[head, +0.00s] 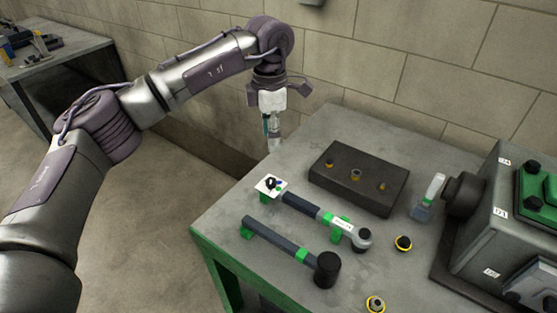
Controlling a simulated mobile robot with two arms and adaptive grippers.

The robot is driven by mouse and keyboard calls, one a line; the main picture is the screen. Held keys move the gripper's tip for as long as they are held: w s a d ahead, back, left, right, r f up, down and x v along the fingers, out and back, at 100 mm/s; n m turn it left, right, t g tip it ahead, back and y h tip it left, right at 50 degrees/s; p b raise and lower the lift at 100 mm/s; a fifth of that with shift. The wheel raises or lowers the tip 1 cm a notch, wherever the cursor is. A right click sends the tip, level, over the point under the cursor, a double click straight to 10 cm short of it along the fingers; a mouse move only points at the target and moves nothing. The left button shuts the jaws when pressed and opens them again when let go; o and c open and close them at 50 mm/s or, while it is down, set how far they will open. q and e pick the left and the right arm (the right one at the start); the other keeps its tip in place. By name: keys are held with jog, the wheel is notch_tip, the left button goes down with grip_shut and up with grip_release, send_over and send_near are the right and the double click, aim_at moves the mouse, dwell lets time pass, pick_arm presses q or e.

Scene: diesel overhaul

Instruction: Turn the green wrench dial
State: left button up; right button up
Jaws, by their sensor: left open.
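The torque wrench (303,206) lies on the grey table, with a dark handle, a white label and a round metal head at its lower right end. A green band (327,217) on it, between handle and label, looks like the dial; its markings are too small to read. My left gripper (272,143) points down above the table's far left edge, beyond the wrench and apart from it. It is open, with nothing visible in it; its fingers are small and partly unclear. My right gripper is not in view.
A dark block (358,178) with pegs stands behind. A small bottle (428,197), yellow-ringed knobs (403,243) and a grey machine (512,225) are to the right.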

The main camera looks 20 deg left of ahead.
pick_arm(q)
jog(key=p, duration=0.2)
send_over(271, 180)
jog(key=f, duration=0.5)
jog(key=shift+s, duration=0.3)
jog(key=f, duration=0.3)
jog(key=shift+w+f+p, duration=0.25)
jog(key=shift+f+p, duration=0.05)
jog(key=shift+f, duration=0.05)
notch_tip(271, 180, down, 3)
jog(key=shift+f+p, duration=0.2)
jog(key=shift+p, duration=0.15)
jog(key=shift+f, duration=0.4)
jog(key=shift+c, duration=0.2)
jog(key=c, duration=0.8)
grip_shut()
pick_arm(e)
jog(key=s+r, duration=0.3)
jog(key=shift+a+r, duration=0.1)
